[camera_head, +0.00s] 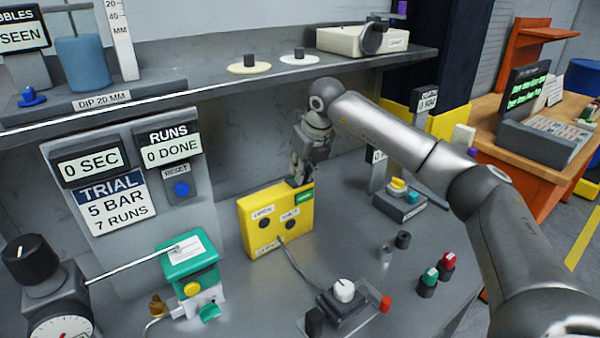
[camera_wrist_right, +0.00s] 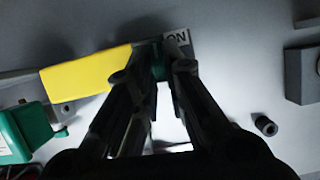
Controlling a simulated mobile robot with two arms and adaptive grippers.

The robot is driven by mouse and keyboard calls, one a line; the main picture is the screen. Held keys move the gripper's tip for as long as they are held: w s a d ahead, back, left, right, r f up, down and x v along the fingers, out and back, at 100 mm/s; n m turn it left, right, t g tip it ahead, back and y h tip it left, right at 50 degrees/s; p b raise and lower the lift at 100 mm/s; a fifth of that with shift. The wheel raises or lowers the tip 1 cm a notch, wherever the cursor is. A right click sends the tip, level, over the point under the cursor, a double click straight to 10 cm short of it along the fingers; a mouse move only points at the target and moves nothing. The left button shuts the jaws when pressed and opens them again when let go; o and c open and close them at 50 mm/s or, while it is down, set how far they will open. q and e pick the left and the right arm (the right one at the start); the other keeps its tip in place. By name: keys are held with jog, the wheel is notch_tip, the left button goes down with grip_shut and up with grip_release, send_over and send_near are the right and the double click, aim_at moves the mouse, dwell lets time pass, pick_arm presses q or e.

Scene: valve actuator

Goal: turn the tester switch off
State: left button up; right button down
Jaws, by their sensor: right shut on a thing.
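The tester is a yellow box (camera_head: 262,232) on the grey bench, with two dark round holes, white labels and a small green patch at its upper right. In the right wrist view its yellow top (camera_wrist_right: 85,77) lies left of my fingers. My right gripper (camera_head: 299,182) is at the box's top right corner. In the right wrist view the gripper (camera_wrist_right: 160,68) is shut on a small dark green part, apparently the tester switch (camera_wrist_right: 158,72), mostly hidden by the fingers. An "ON" label (camera_wrist_right: 177,38) shows just beyond the fingertips. My left gripper is not in view.
A green valve actuator (camera_head: 188,262) stands left of the tester. A white-knobbed unit (camera_head: 344,291) stands in front, with a cable to the tester. A grey box with a yellow button (camera_head: 398,185) is to the right. A shelf (camera_head: 215,85) overhangs behind.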

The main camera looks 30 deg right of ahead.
jog(key=shift+d+n+y, duration=0.2)
jog(key=shift+n+y, duration=0.2)
jog(key=shift+n, duration=0.6)
jog(key=n, duration=0.1)
jog(key=n+y+p, duration=0.1)
jog(key=shift+w+d+r+n+g, duration=0.15)
jog(key=shift+n+g, duration=0.15)
jog(key=shift+w+d+n+g+y+p, duration=0.1)
jog(key=shift+n+g+y+p, duration=0.4)
jog(key=shift+n, duration=0.75)
jog(key=shift+w+d+n+g+y+p, duration=0.1)
jog(key=shift+n+y+p, duration=0.1)
jog(key=shift+n+p, duration=0.8)
jog(key=shift+n, duration=0.35)
jog(key=c, duration=1.5)
grip_release()
jog(key=v, duration=1.2)
